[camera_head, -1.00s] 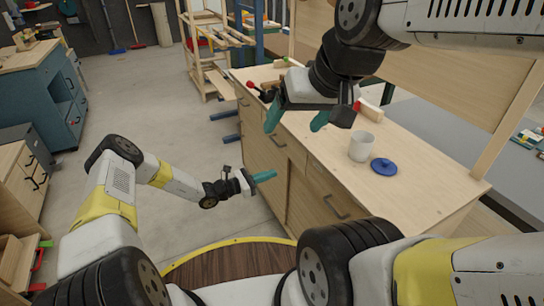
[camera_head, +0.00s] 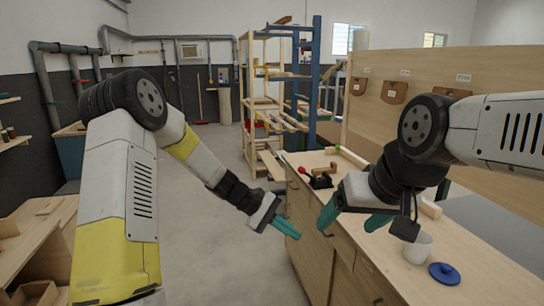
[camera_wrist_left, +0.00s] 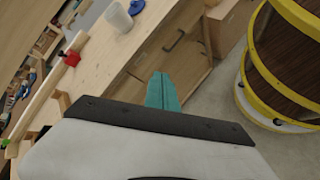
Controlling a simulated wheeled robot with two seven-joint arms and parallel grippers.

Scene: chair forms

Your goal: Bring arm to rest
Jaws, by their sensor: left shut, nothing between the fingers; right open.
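My left gripper (camera_head: 287,228) is shut and empty in the head view, held in the air to the left of the wooden workbench (camera_head: 335,215). Its closed teal fingers also show in the left wrist view (camera_wrist_left: 161,92), with the bench's drawers behind them. My right gripper (camera_head: 352,221) is open and empty in the head view. It hangs by the bench's left edge, its two teal fingers apart. My left arm reaches in from the left with its forearm sloping down to the right. My right arm comes in from the right above the bench.
A white cup (camera_head: 418,248) and a blue lid (camera_head: 444,273) sit on the bench, right of my right gripper. A dark tool with a red knob (camera_head: 318,178) lies farther back. A wooden rack (camera_head: 262,95) stands behind. The grey floor (camera_head: 225,245) left of the bench is open.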

